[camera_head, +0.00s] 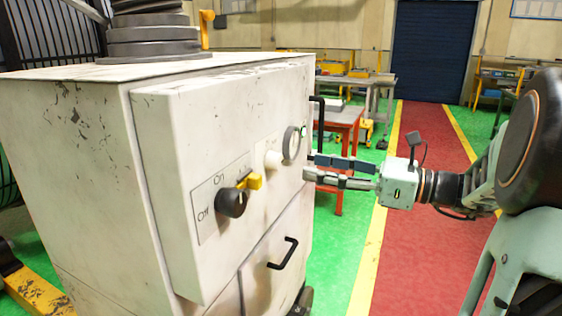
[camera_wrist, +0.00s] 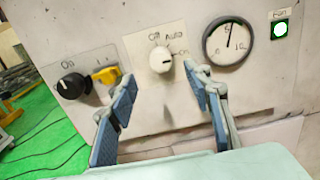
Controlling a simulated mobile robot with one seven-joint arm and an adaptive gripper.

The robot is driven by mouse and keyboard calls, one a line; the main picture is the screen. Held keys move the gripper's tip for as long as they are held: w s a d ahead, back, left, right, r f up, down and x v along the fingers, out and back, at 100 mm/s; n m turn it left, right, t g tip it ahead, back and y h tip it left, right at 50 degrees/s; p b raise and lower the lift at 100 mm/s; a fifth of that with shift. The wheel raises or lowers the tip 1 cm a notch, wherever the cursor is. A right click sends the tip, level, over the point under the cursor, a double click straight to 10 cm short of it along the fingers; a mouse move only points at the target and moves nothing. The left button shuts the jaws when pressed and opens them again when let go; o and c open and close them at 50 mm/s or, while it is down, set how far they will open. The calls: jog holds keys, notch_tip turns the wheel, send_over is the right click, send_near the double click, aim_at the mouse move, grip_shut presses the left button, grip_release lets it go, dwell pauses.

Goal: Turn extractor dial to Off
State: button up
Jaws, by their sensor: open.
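The extractor dial is a white knob (camera_wrist: 161,60) on the cabinet panel, with Off, Auto and On printed around its top and right side. I cannot tell surely which label its pointer faces. It also shows as a small pale knob in the head view (camera_head: 273,159). My gripper (camera_head: 311,168) is open and empty in front of the panel. In the wrist view, the dial appears between the blue-padded fingertips of my gripper (camera_wrist: 160,76), slightly beyond them. I see no contact with the dial.
A black rotary switch (camera_head: 232,203) with a yellow piece (camera_head: 254,181) is left of the dial. A round gauge (camera_wrist: 229,43) and a green-lit Fan indicator (camera_wrist: 280,29) are to its right. A black door handle (camera_head: 283,254) sticks out below. The red floor lane (camera_head: 425,240) is clear.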

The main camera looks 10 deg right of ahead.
aim_at(280, 161)
jog(key=x, duration=0.8)
jog(key=shift+w+a, duration=0.2)
jog(key=shift+a, duration=0.15)
jog(key=c, duration=1.1)
jog(key=shift+c, duration=0.2)
